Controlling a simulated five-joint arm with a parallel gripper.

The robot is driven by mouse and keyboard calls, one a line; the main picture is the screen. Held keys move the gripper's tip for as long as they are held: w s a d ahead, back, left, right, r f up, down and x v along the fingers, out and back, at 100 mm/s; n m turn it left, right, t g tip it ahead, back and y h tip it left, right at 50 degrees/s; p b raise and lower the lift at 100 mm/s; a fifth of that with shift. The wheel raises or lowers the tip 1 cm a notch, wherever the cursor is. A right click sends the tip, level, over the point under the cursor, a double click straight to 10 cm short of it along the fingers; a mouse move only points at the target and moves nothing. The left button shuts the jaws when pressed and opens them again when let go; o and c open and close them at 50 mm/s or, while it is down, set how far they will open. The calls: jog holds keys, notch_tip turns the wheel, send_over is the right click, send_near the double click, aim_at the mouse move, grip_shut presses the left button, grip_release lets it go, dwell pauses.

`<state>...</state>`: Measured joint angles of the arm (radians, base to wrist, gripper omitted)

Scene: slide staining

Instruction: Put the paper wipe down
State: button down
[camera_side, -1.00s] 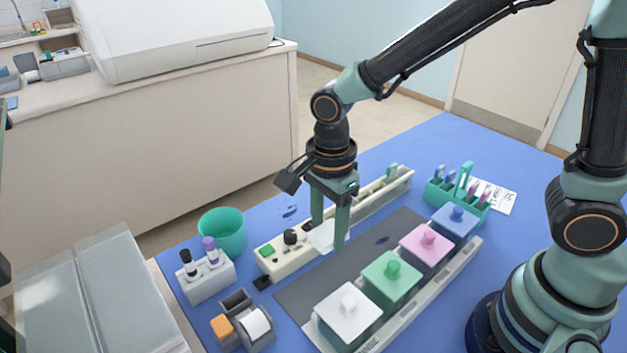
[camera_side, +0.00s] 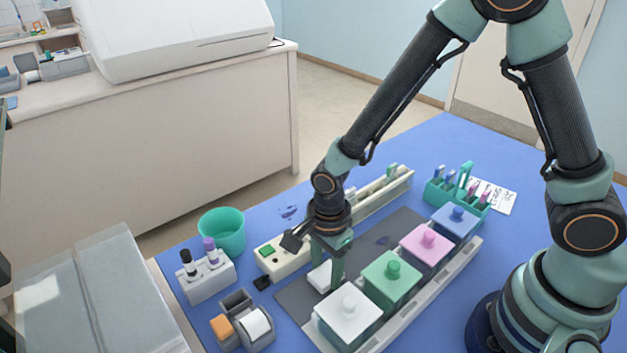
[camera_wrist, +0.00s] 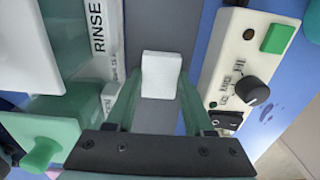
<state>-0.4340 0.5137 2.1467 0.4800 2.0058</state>
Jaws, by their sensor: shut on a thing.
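The paper wipe is a small white pad (camera_wrist: 161,75). In the wrist view it sits between the two green fingers of my gripper (camera_wrist: 160,97), which is shut on it. In the side view the wipe (camera_side: 320,278) shows at the left of my gripper (camera_side: 328,272), low over the dark grey mat (camera_side: 292,297). I cannot tell whether the wipe touches the mat. The fingers hide part of it.
Lidded jars in white (camera_side: 348,318), green (camera_side: 390,280), pink (camera_side: 425,247) and blue (camera_side: 455,222) stand in a row close to the right. A cream device with a knob (camera_wrist: 233,75) lies along the mat's other side. A teal cup (camera_side: 222,232) and vial rack (camera_side: 207,281) are at left.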

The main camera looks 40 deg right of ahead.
aim_at(326, 273)
jog(key=shift+c, duration=1.4)
grip_release()
jog(key=shift+f, duration=0.15)
notch_tip(326, 273, up, 12)
jog(key=s+d+r+n+t, duration=0.3)
jog(key=d+r+n+t, duration=0.2)
jog(key=d+r+n, duration=0.7)
jog(key=shift+d+r+n+t, duration=0.35)
jog(key=shift+d+n, duration=1)
jog(key=shift+n, duration=1.65)
